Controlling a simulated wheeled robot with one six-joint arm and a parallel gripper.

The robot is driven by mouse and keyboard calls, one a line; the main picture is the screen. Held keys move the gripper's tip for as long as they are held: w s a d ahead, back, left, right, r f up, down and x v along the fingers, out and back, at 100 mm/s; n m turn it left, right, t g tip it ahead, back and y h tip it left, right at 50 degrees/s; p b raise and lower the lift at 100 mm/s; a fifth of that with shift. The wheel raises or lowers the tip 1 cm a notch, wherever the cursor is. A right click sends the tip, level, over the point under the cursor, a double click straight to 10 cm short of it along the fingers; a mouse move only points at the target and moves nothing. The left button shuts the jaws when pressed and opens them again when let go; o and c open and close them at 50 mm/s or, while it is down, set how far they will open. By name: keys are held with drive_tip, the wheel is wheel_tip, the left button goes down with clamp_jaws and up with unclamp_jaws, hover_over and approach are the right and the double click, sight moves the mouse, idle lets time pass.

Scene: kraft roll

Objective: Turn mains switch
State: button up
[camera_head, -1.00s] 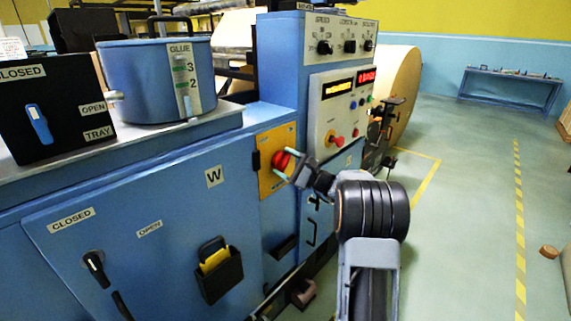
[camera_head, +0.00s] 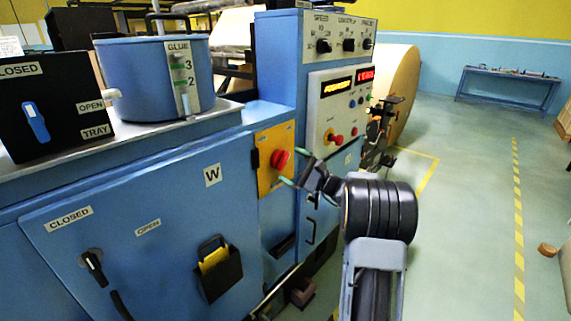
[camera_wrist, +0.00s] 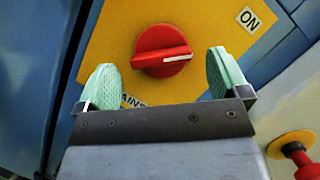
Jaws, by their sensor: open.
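The mains switch is a red rotary knob (camera_head: 280,159) on a yellow plate (camera_head: 264,181) on the side of the blue machine. In the wrist view the red knob (camera_wrist: 161,50) carries a white pointer line aimed right, below the ON label (camera_wrist: 249,19). The "MAINS" lettering is partly hidden behind my gripper. My gripper (camera_head: 294,168) is open and empty, just off the plate. In the wrist view its two pale green fingertips (camera_wrist: 162,80) stand apart, left and right of the knob and lower in the picture. They do not visibly touch it.
A control panel (camera_head: 340,107) with displays and a red knob (camera_head: 330,137) is right of the plate. A red part on a yellow base (camera_wrist: 294,140) is at the wrist view's lower right. A cabinet door (camera_head: 150,240) lies left. The floor at right is mostly clear.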

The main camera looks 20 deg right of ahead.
drive_tip(key=v, duration=1)
drive_tip(key=shift+s+d+b, duration=0.2)
drive_tip(key=shift+s+b, duration=0.1)
drive_tip(key=shift+f, duration=0.15)
wheel_tip(320, 180, down, 7)
drive_tip(key=s+a+g+h, duration=0.2)
drive_tip(key=a+g, duration=0.1)
drive_tip(key=g, duration=0.1)
drive_tip(key=s+a+f+n+g+h+p, duration=0.2)
drive_tip(key=s+a+n+g+h+p, duration=0.2)
drive_tip(key=s+a+n+g, duration=0.4)
drive_tip(key=s+a+r+n+h+p, duration=0.8)
drive_tip(key=s+a+r+n, duration=0.1)
drive_tip(key=r, duration=0.4)
drive_tip(key=shift+s+a+r+n, duration=0.2)
drive_tip(key=shift+s+a+n, duration=0.3)
drive_tip(key=shift+n, duration=0.3)
drive_tip(key=shift+d, duration=0.1)
